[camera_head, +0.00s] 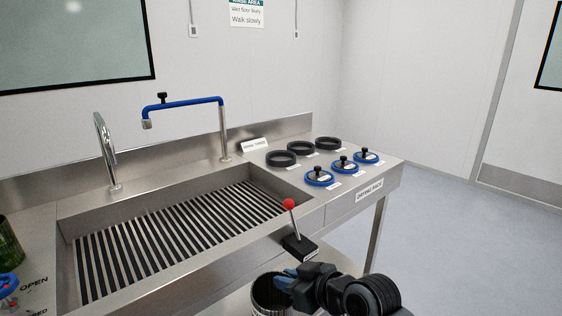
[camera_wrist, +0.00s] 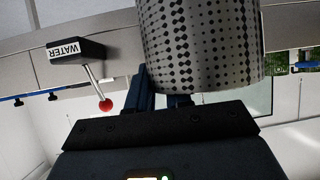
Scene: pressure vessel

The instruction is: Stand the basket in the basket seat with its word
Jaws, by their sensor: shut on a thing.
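The basket is a metal cylinder with rows of dark holes (camera_wrist: 205,45), large in the wrist view. In the head view it shows at the bottom (camera_head: 268,293), partly behind my gripper (camera_head: 288,281). My gripper (camera_wrist: 165,98) is shut on the basket's wall and holds it in front of the sink counter. Three black rings (camera_head: 281,159) stand at the back of the counter's right end, with small labels beside them too small to read. I cannot tell for sure which thing is the basket seat.
A lever with a red knob (camera_head: 289,204) on a black base marked WATER (camera_wrist: 68,51) stands at the sink's front edge. Three blue lids (camera_head: 319,178) lie before the rings. The slatted sink (camera_head: 180,235) is empty. A green cylinder (camera_head: 9,245) stands far left.

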